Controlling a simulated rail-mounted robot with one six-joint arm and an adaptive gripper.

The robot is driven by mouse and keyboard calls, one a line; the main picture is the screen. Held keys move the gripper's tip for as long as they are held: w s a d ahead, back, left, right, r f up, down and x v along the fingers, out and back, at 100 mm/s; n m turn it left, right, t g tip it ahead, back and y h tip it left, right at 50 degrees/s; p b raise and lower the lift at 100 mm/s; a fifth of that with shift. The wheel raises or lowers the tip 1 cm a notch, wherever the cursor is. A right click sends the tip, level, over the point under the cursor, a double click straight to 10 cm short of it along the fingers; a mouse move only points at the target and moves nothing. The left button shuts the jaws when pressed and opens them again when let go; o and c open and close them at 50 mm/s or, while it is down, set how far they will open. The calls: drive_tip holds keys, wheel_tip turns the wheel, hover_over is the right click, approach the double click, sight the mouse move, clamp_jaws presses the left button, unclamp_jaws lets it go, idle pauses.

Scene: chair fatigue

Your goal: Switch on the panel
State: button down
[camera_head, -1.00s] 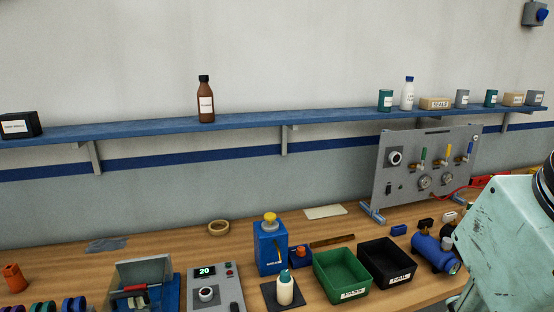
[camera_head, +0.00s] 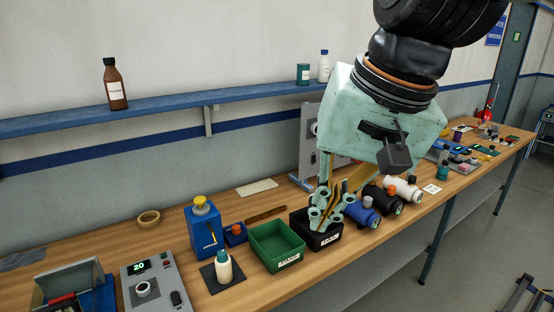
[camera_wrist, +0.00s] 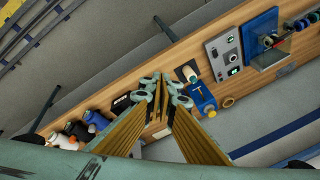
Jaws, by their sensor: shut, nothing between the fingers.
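An upright grey panel (camera_head: 308,130) stands at the back of the bench in the head view. Most of it is hidden behind my gripper and wrist, so its switches and valves cannot be read. A grey control box (camera_head: 152,285) with a lit "20" display and a knob lies on the bench at the lower left. The box also shows in the wrist view (camera_wrist: 224,54). My gripper (camera_head: 325,218) is shut and empty, pointing down and appearing in front of the black bin (camera_head: 327,240). Its fingertips also show in the wrist view (camera_wrist: 164,88).
A green bin (camera_head: 277,248), a blue box with a yellow top (camera_head: 203,232) and a white bottle (camera_head: 223,267) stand left of my gripper. Blue, black and white cylinders lie to its right, the blue one (camera_head: 360,214) nearest. A blue shelf (camera_head: 160,112) runs above.

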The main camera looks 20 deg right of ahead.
sight(314, 159)
drive_tip(key=w+d+m+t+y+p, duration=0.1)
drive_tip(key=w+d+m, duration=0.3)
drive_tip(key=w, duration=0.8)
drive_tip(key=w+d+m+y+p, duration=0.15)
drive_tip(key=w+m, duration=0.35)
drive_tip(key=w, duration=0.7)
drive_tip(key=w+d+m+t, duration=0.1)
drive_tip(key=w+d+m, duration=0.35)
drive_tip(key=w, duration=0.75)
drive_tip(key=w+d+f+m+t+p, duration=0.1)
drive_tip(key=w+d+f+m, duration=0.6)
drive_tip(key=w+d, duration=0.5)
drive_tip(key=w+d+f+m+t+h+p, duration=0.1)
drive_tip(key=w+d+f+m, duration=0.7)
drive_tip(key=w+d+f, duration=0.3)
drive_tip(key=d+f, duration=0.1)
drive_tip(key=d, duration=0.1)
drive_tip(key=shift+w+d+p, duration=0.3)
drive_tip(key=shift+w+d, duration=0.05)
drive_tip(key=shift+w+a+r+x, duration=0.1)
drive_tip(key=shift+w+r+x, duration=0.25)
drive_tip(key=shift+x, duration=1.8)
drive_tip(key=shift+w+a+r+x, duration=0.1)
drive_tip(key=shift+w+r+x, duration=0.25)
drive_tip(key=shift+x, duration=1.8)
drive_tip(key=shift+w+r+x, duration=0.25)
drive_tip(key=shift+w+x, duration=0.1)
drive_tip(key=shift+x, duration=1.8)
